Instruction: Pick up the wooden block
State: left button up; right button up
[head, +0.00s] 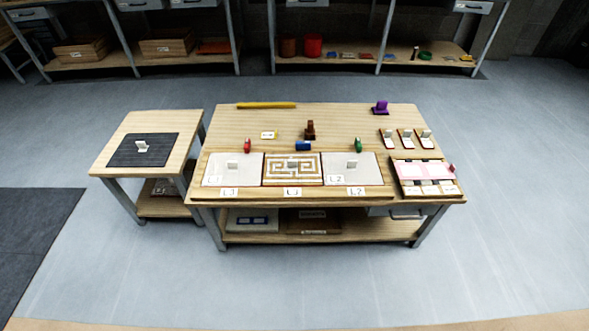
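A dark brown upright object (310,130) stands on the main table (340,117), behind the mosaic panels. It looks like a wooden block with a wider base, but it is too small to be sure. Nothing touches it in the head view. A patterned mosaic panel (292,180) lies in the middle of the table's front half, between a left white panel (216,178) and a right white panel (365,181). Neither of my grippers is in view.
A small red piece (247,146), a blue piece (303,146) and a green piece (358,145) sit behind the panels. A yellow bar (266,105) and a purple piece (380,107) lie farther back. A side table (185,123) stands left. Floor in front is clear.

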aim_at(310, 133)
jog(key=z, duration=0.5)
jog(key=k, duration=0.55)
jog(key=z, duration=0.9)
jog(key=i, duration=1.35)
jog(key=u, duration=0.75)
